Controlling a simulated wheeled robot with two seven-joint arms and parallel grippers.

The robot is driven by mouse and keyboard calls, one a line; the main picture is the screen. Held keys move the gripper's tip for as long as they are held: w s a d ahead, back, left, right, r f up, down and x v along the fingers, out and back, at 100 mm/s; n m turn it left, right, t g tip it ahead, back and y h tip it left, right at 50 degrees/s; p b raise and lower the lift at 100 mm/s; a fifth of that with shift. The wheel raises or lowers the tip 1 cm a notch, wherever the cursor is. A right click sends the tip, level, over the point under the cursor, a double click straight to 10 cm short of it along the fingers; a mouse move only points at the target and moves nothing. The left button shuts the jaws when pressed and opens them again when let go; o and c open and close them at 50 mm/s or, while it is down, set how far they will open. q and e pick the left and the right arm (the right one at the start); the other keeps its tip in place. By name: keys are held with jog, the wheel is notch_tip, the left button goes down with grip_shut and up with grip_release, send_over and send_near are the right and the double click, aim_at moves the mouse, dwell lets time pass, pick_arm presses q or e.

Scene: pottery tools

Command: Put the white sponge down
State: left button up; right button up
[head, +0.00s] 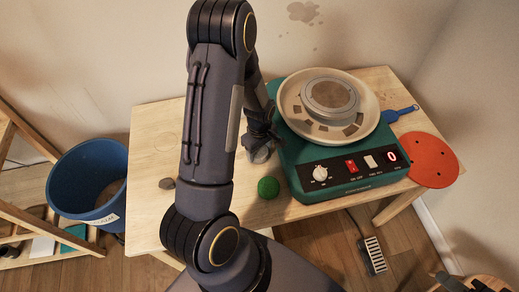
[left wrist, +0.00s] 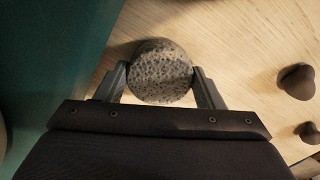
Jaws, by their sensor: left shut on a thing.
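The white sponge (left wrist: 160,72) is a round, pitted, greyish-white piece in the left wrist view. It sits between the two fingers of my left gripper (left wrist: 162,88), which is shut on it from both sides. In the head view my left gripper (head: 260,143) points down over the wooden table (head: 150,135), just left of the green pottery wheel. The sponge (head: 261,155) shows there only partly, below the fingers. I cannot tell whether its underside touches the tabletop. My right gripper is not in view.
The green wheel base (head: 345,180) with its round pan (head: 292,108) stands close to the gripper's right. Brown lumps (left wrist: 296,82) lie to one side. A blue bucket (head: 75,178) stands left; an orange disc (head: 430,160) lies right.

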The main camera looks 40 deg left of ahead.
pick_arm(q)
jog(key=shift+f, duration=0.1)
jog(key=shift+f, duration=0.15)
jog(key=shift+o, duration=1.3)
jog(key=o, duration=0.5)
jog(key=shift+c, duration=0.2)
